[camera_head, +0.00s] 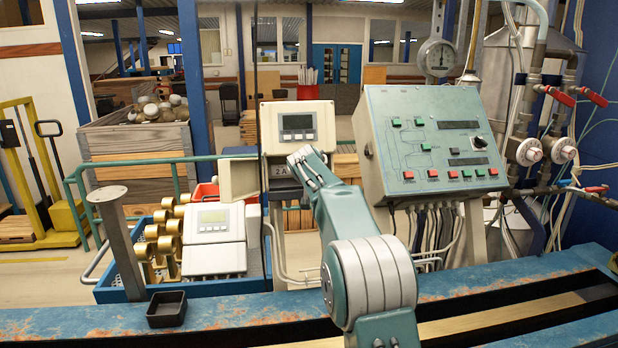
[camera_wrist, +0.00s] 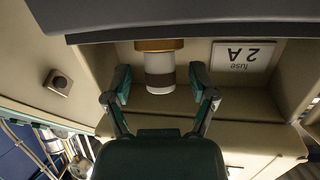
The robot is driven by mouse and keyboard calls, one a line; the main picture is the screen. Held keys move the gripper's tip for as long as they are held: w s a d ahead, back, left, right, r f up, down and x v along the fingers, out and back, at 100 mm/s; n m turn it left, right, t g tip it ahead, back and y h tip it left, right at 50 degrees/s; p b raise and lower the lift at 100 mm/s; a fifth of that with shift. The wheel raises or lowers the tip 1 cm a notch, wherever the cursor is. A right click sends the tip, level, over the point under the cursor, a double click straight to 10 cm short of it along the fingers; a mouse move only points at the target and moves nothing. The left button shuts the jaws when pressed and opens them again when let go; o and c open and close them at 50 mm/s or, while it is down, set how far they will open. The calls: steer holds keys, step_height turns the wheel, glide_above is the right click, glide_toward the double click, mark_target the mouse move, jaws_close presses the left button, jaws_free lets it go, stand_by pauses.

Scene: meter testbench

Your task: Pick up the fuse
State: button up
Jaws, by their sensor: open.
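The fuse (camera_wrist: 160,72) is a white cylinder with a brown-gold cap and a dark band, seated in a beige compartment in the wrist view. My gripper (camera_wrist: 160,88) is open, with one finger on each side of the fuse. Gaps show between the fingers and the fuse. A white label reading "fuse 2 A" (camera_wrist: 245,57) is to the right of the fuse, upside down in this view.
A small black tray (camera_head: 167,309) sits on the blue worn bench (camera_head: 90,328). A control panel (camera_head: 432,143) stands right of the meter box. Another meter (camera_head: 213,238) and brass fittings (camera_head: 165,240) are at left. A dark edge (camera_wrist: 200,20) overhangs the compartment.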

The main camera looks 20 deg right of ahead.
steer(key=shift+a, duration=0.1)
jaws_close()
